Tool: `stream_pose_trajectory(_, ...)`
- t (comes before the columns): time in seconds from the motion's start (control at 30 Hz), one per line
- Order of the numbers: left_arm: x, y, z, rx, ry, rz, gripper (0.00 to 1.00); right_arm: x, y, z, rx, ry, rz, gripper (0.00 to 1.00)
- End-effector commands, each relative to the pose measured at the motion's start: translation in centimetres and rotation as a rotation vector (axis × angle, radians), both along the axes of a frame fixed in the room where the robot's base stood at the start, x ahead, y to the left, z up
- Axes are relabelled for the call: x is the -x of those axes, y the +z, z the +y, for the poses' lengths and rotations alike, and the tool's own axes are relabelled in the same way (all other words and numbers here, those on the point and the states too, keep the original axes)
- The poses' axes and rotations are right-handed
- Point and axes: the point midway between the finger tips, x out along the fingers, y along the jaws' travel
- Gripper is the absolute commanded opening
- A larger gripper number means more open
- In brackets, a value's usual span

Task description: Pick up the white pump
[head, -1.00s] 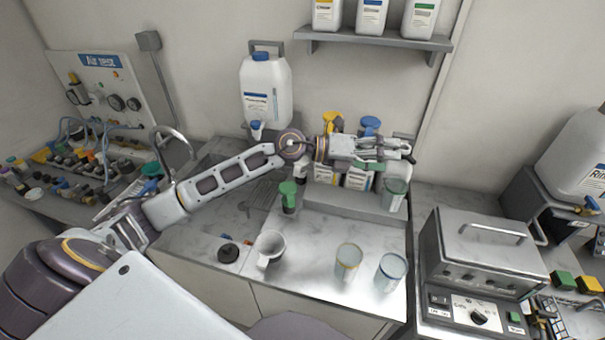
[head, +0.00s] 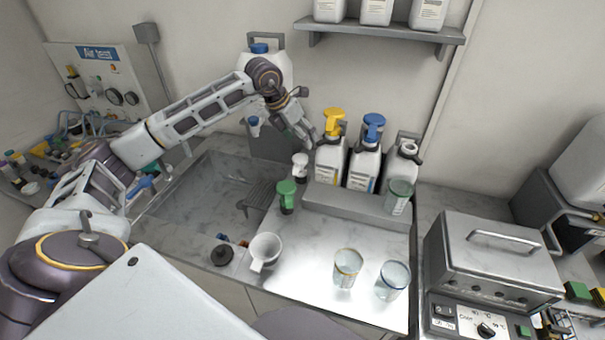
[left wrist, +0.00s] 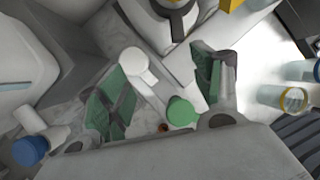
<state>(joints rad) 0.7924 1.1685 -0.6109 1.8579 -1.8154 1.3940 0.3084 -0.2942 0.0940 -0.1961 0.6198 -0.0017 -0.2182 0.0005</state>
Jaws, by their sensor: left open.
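The white pump (head: 300,166) stands upright at the right rim of the sink, just behind the green pump (head: 287,194). My left gripper (head: 308,138) is above the white pump, pointing down and to the right, open and empty. In the left wrist view, the white pump's head (left wrist: 134,61) and spout show between the two green-padded fingers of the left gripper (left wrist: 160,88), apart from both pads. The green pump's round top (left wrist: 181,111) also shows between the fingers, nearer the right one. My right gripper is not in view.
Bottles with a yellow pump (head: 334,122) and a blue pump (head: 373,127) stand on a ledge, right of the gripper. A large jug (head: 277,68) is behind the arm. A white mug (head: 266,249) and two glasses stand on the front counter; the sink (head: 205,190) is empty.

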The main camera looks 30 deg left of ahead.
Motion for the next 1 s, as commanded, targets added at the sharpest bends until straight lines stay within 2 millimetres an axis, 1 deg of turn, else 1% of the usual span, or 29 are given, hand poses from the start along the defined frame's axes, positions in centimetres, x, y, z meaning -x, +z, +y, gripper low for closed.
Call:
stream_pose_trajectory(0.03,0.1,-0.8,1.4,-0.034,0.020,0.009,0.66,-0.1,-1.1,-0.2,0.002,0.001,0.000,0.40)
stream_pose_trajectory(0.13,0.3,-1.5,3.0,-0.077,0.047,0.023,0.66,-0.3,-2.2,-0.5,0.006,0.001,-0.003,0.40)
stream_pose_trajectory(0.3,0.5,-2.7,4.2,-0.104,0.067,0.033,0.66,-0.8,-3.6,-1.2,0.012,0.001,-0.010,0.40)
stream_pose_trajectory(0.47,0.6,-3.3,4.6,-0.116,0.074,0.037,0.66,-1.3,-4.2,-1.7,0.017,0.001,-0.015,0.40)
stream_pose_trajectory(0.7,0.6,-3.3,4.7,-0.118,0.075,0.037,0.66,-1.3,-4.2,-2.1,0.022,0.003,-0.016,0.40)
stream_pose_trajectory(0.87,0.6,-3.3,4.7,-0.117,0.075,0.037,0.66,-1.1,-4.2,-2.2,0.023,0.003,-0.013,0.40)
stream_pose_trajectory(1.0,0.5,-3.5,4.6,-0.117,0.075,0.038,0.66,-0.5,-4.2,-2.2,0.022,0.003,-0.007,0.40)
